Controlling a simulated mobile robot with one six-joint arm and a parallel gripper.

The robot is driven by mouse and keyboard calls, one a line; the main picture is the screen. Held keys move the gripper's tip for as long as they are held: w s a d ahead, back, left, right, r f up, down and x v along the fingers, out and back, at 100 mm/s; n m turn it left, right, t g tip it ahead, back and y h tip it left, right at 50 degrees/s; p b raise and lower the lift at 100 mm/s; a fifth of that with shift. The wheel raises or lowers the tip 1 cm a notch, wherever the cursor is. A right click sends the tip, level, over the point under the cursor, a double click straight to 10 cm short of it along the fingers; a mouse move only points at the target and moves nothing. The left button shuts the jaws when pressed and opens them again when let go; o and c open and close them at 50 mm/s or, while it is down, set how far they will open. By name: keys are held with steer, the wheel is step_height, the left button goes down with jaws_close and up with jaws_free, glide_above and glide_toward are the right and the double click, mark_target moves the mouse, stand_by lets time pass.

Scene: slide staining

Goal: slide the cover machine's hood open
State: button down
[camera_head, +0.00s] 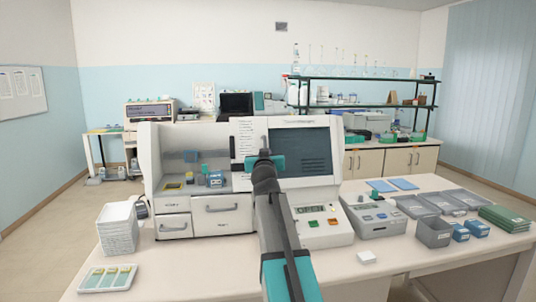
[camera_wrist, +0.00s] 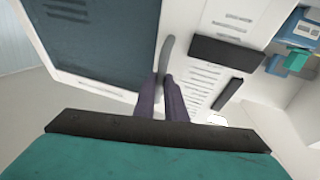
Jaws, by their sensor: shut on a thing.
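The white cover machine (camera_head: 206,125) stands on the bench in the middle of the head view. Its hood, with a dark window (camera_head: 300,152), sits over the right half; the left bay (camera_head: 165,165) is open to view. In the wrist view the hood's window (camera_wrist: 95,40) is at left and its curved grey handle (camera_wrist: 166,52) is between my fingertips. My gripper (camera_wrist: 163,82) is shut on the handle. In the head view my gripper (camera_head: 265,152) is at the hood's left edge, and my arm hides the handle there.
Small blue and teal items (camera_head: 215,180) stand in the left bay, above drawers. A grey device (camera_head: 375,218) and trays (camera_head: 437,203) are at right on the bench.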

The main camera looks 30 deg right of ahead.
steer(key=shift+f, duration=0.2)
steer(key=c, duration=2.2)
jaws_free()
steer(key=shift+a, duration=0.1)
steer(key=o, duration=0.4)
steer(key=shift+s+a+r, duration=0.15)
steer(key=shift+s+r, duration=0.05)
steer(key=shift+w, duration=0.1)
steer(key=shift+b+v, duration=1.5)
steer(key=shift+v, duration=5.35)
